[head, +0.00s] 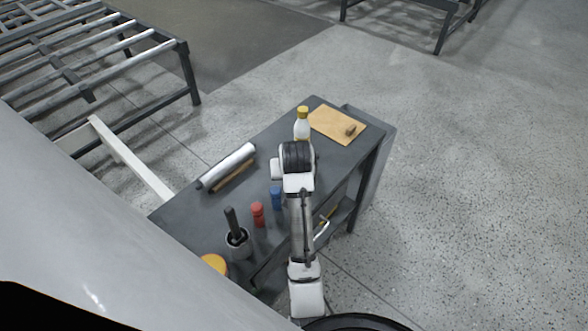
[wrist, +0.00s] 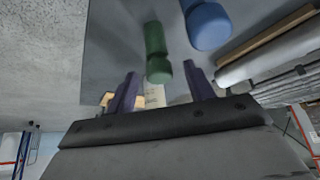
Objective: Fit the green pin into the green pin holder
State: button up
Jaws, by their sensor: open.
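The green pin (wrist: 156,52) shows in the wrist view, a dark green cylinder with a rounded knob at its lower end in the picture. My gripper (wrist: 161,73) is open, with its purple fingers to either side of the knob. I cannot tell whether either finger touches it. In the head view my arm covers the gripper, and I see no green pin there. I cannot make out a separate green pin holder in either view.
A blue pin (wrist: 208,24) is close beside the green one; it also shows in the head view (head: 276,198), near a red pin (head: 257,214). The dark table (head: 190,215) also bears a white roll (head: 228,165), a bottle (head: 302,126), a tan board (head: 330,122) and a cup (head: 238,246).

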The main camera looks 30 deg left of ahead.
jog(key=p+v, duration=0.3)
jog(key=v, duration=0.7)
jog(key=shift+d+r, duration=0.15)
jog(key=shift+r, duration=0.15)
jog(key=shift+s+p, duration=0.1)
jog(key=shift+p, duration=0.2)
